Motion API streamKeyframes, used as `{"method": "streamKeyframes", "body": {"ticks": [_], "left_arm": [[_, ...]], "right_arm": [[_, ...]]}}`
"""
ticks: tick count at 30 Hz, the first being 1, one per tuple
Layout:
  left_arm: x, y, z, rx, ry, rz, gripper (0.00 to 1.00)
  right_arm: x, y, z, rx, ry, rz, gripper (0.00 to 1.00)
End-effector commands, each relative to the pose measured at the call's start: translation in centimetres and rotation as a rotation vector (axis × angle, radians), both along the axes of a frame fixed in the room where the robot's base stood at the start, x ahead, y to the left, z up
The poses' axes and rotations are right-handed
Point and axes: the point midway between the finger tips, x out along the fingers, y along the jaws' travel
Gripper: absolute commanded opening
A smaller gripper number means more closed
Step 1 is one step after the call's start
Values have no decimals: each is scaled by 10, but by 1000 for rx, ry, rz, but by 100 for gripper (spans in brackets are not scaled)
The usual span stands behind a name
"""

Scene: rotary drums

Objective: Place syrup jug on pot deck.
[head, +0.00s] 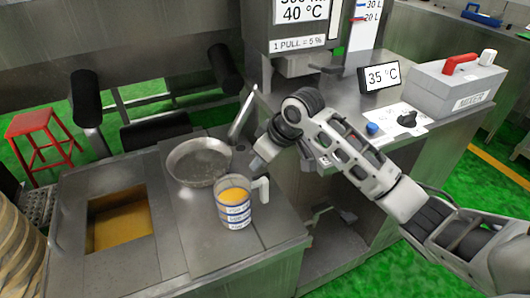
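The syrup jug (234,212) is a clear jug with blue-and-white bands and orange-yellow syrup inside. It stands upright on a steel deck (205,247), with its handle (262,187) on its right side. My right gripper (261,160) is just above and behind the handle, seemingly apart from it. Its fingers are seen at a steep angle, so their opening cannot be told. The pot opening (122,221) with orange-yellow syrup is in the steel top left of the jug. My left gripper is not in view.
A round steel pan (198,161) sits just behind the jug. A red stool (42,138) is at the far left.

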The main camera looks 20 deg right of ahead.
Motion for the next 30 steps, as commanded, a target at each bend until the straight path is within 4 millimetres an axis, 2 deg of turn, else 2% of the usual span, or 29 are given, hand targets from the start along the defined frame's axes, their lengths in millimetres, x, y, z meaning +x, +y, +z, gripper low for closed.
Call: {"method": "streamKeyframes", "body": {"ticks": [3,6,8,11,14,15,19,21,24,27,30], "left_arm": [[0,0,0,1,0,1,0],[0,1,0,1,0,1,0],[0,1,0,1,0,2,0],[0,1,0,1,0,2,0],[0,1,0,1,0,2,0],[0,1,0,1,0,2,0],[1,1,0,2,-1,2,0],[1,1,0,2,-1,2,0],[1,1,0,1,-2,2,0],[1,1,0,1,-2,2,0],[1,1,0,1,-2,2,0]], "right_arm": [[-5,-4,13,-1,-2,0,24],[-9,-3,12,4,-2,-1,24],[-14,1,2,15,-7,-7,24],[-28,16,-34,57,-35,-32,24],[-54,35,-80,116,-91,-78,24],[-69,41,-97,139,-118,-103,24],[-122,53,-139,192,-210,-190,24],[-151,55,-152,207,-256,-231,24],[-188,54,-162,210,-313,-278,24],[-215,52,-164,205,-355,-305,24],[-229,50,-164,199,-381,-316,24]]}}
